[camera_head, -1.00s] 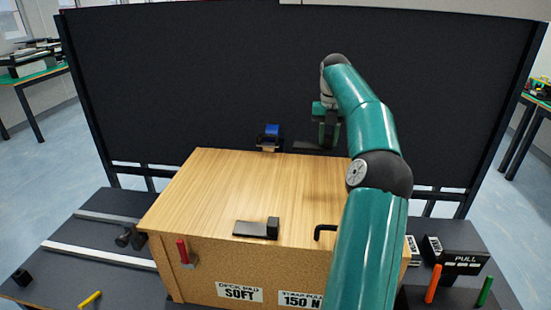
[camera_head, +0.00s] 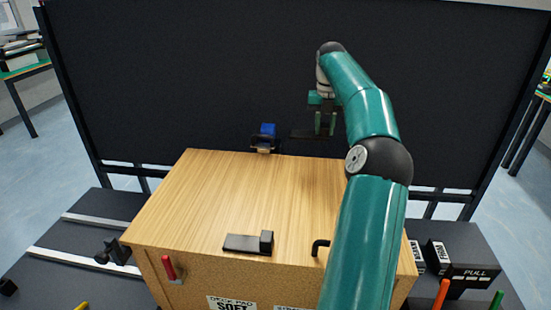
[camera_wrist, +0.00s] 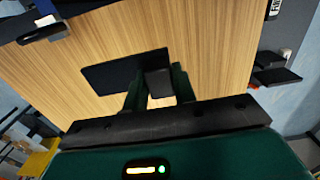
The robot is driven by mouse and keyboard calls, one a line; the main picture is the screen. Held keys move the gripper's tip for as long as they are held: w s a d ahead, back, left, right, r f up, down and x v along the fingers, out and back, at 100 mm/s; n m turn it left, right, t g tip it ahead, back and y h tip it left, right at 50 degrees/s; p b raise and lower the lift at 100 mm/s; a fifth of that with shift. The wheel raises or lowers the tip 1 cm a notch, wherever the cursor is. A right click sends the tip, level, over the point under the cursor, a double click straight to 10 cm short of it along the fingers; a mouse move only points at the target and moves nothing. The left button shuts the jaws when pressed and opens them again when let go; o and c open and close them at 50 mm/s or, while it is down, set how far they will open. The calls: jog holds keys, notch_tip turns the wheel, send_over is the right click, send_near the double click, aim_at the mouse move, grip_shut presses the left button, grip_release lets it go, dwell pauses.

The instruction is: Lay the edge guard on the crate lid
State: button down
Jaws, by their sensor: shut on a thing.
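My gripper (camera_head: 325,124) is shut on a black edge guard (camera_head: 305,133), held up near the back edge of the wooden crate lid (camera_head: 215,200). In the wrist view the held edge guard (camera_wrist: 110,75) shows as a flat dark plate with a raised block between my fingers (camera_wrist: 158,90). The wood of the lid (camera_wrist: 195,45) shows beyond it. The guard looks apart from the lid. A second black L-shaped edge guard (camera_head: 245,243) lies on the lid near its front edge.
A blue-and-black fitting (camera_head: 264,138) stands at the lid's back edge. A red-handled part (camera_head: 169,268) and a black hook (camera_head: 319,247) are at the front. A dark panel (camera_head: 200,80) rises behind. The lid's middle is clear.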

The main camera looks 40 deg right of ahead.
aim_at(300, 131)
jog(key=w+a+f, duration=0.1)
jog(key=w, duration=0.1)
jog(key=w+a+f, duration=0.1)
jog(key=w, duration=0.1)
jog(key=w+a+f, duration=0.1)
jog(key=w, duration=0.1)
jog(key=shift+w+a+f, duration=0.15)
jog(key=shift+w+f, duration=0.15)
jog(key=shift+w, duration=0.05)
jog(key=w+f, duration=0.1)
jog(key=w+a+f, duration=0.1)
jog(key=w+f, duration=0.1)
jog(key=w+a+f, duration=0.1)
jog(key=f, duration=0.1)
jog(key=shift+w+f, duration=0.25)
jog(key=shift+w+a+f, duration=0.1)
jog(key=shift+w+f, duration=0.05)
jog(key=shift+f, duration=0.05)
jog(key=f, duration=0.2)
jog(key=shift+w+f, duration=0.2)
jog(key=shift+f, duration=0.5)
jog(key=shift+s+f, duration=0.1)
jog(key=c, duration=1.1)
grip_release()
jog(key=shift+c, duration=0.2)
